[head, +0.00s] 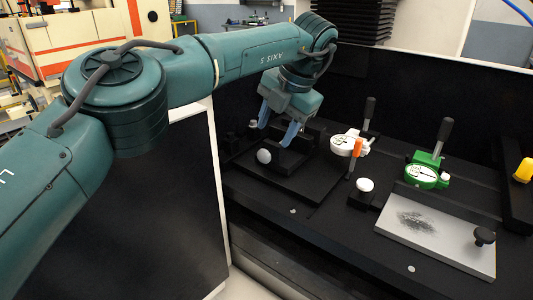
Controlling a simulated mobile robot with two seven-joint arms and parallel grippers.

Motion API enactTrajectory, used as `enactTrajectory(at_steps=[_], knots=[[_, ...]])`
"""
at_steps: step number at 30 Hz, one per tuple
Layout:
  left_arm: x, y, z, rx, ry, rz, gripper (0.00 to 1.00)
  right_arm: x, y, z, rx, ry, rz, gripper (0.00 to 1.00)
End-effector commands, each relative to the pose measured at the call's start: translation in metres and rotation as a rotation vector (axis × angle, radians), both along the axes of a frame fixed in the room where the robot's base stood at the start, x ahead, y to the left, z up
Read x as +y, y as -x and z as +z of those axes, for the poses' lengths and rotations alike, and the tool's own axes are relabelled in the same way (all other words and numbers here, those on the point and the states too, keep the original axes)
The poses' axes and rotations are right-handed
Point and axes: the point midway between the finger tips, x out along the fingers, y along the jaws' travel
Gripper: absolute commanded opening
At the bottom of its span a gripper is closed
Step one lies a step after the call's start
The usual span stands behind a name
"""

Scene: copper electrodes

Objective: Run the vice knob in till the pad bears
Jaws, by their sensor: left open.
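A black vice-like fixture (297,180) stands on the black bench in the middle of the head view. A round pale knob (264,156) shows at its near left side. I take it for the vice knob. My left gripper (274,134) is above the fixture, its two blue fingers pointing down and apart, with nothing seen between them. The fingertips are just above and behind the knob in the picture; I cannot tell whether they touch the fixture. The pad and its gap cannot be made out. My right gripper is out of view.
A white dial gauge (343,145) with an orange-marked post and a white ball (364,185) stand to the right. Farther right are a green dial gauge (427,176) and a grey plate (425,232) with a black knob (484,236). A black panel closes the back.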

Motion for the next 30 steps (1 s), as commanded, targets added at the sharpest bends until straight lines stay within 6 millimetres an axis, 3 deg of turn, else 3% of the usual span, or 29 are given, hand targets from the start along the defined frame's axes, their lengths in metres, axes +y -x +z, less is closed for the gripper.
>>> enactTrajectory(at_steps=[1,6,12,23,30], knots=[[0.004,-0.002,-0.013,0.003,-0.001,-0.001,0.5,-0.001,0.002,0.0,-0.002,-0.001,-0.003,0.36],[0.013,-0.008,-0.042,0.002,-0.001,0.0,0.5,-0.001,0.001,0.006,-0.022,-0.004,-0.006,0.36],[0.019,-0.013,-0.061,0.0,0.0,0.0,0.5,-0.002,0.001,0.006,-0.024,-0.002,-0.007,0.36],[0.021,-0.013,-0.066,-0.001,-0.001,0.0,0.5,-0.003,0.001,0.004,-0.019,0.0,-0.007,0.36],[0.02,-0.013,-0.065,0.0,0.0,0.0,0.31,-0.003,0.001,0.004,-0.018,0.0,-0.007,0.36]])
